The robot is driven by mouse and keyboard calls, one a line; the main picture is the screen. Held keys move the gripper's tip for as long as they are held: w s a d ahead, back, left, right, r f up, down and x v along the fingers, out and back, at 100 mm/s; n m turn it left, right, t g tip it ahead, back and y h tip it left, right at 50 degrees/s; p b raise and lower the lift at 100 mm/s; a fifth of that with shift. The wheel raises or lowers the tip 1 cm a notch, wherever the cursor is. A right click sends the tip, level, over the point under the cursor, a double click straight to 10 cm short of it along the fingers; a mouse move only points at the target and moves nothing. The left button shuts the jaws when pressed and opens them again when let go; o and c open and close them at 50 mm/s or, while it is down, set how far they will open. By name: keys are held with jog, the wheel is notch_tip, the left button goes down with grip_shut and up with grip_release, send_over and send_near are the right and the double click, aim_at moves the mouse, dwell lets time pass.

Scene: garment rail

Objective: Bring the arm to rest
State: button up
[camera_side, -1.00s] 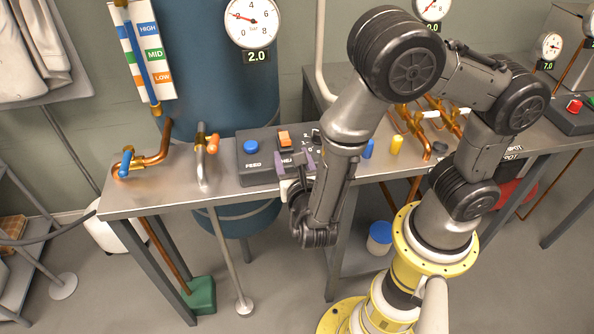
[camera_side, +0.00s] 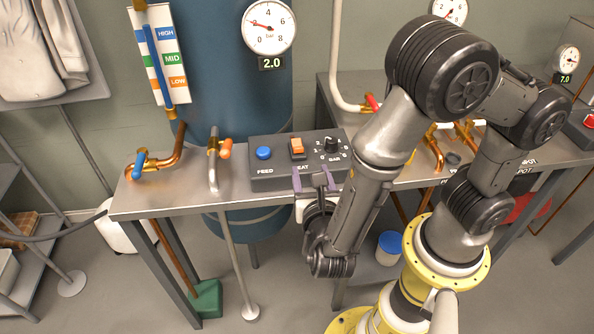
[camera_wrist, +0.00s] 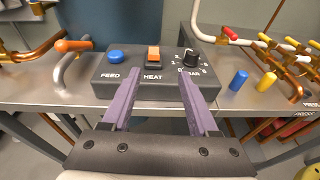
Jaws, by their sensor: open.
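My gripper (camera_side: 313,178) is open and empty at the front edge of the bench, just before the control box (camera_side: 262,172). The box bears a blue FEED button (camera_side: 263,153), an orange HEAT switch (camera_side: 297,147) and a black BAR dial (camera_side: 331,145). In the wrist view the two purple fingers of my gripper (camera_wrist: 160,88) stand wide apart and point toward the box (camera_wrist: 140,91). Nothing is between them. Whether a fingertip touches the box, I cannot tell. My arm is bent, its big elbow raised over the bench.
The metal bench (camera_side: 160,202) carries a blue-handled valve (camera_side: 140,162) and an orange-handled valve (camera_side: 225,149). A blue tank (camera_side: 215,85) with a gauge (camera_side: 269,26) reading about 2.0 stands behind. Blue and yellow pegs (camera_wrist: 252,81) and copper pipes lie to the right.

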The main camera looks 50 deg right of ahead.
jog(key=d+r+m+g+h, duration=0.1)
jog(key=d+r+m+g, duration=0.4)
jog(key=d+r+m, duration=0.3)
jog(key=s+d+r+m+g+y, duration=0.3)
jog(key=s+d+m+g+y, duration=0.1)
jog(key=s+d+m, duration=0.4)
jog(key=s+a+r+m+t+y, duration=0.2)
jog(key=s+a+m+t+y, duration=0.2)
jog(key=a+m+y, duration=0.4)
jog(key=shift+s+a+r+m, duration=0.3)
jog(key=shift+a+m, duration=0.55)
jog(key=shift+m, duration=0.35)
